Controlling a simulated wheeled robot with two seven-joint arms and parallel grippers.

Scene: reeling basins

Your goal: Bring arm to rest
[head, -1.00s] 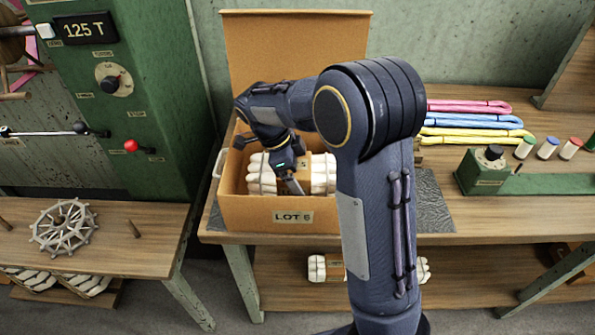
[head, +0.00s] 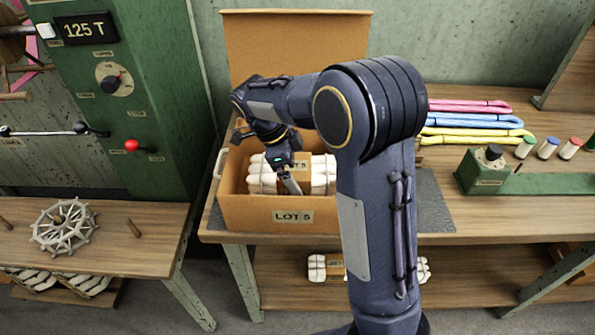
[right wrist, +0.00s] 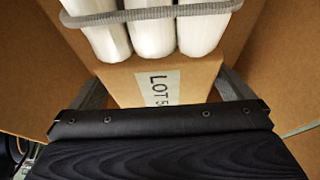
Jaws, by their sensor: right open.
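My right arm reaches up from the bottom of the head view and bends left over an open cardboard box (head: 240,213) labelled LOT 5. My right gripper (head: 292,186) points down at the box, in front of a bundle of white rolls (head: 323,172) inside it. The right gripper is open. In the right wrist view, the white rolls (right wrist: 150,38) with a grey strap and a LOT 5 label (right wrist: 163,88) lie ahead, between cardboard walls. The gap between the fingers is partly hidden by the gripper body. My left gripper is not in view.
The box stands on a wooden bench (head: 480,228) with its lid raised. Coloured skeins (head: 470,122) and a green fixture (head: 490,175) with small spools are at right. A green machine (head: 110,100) with knobs stands at left. A spoked reel (head: 63,226) lies on the left bench.

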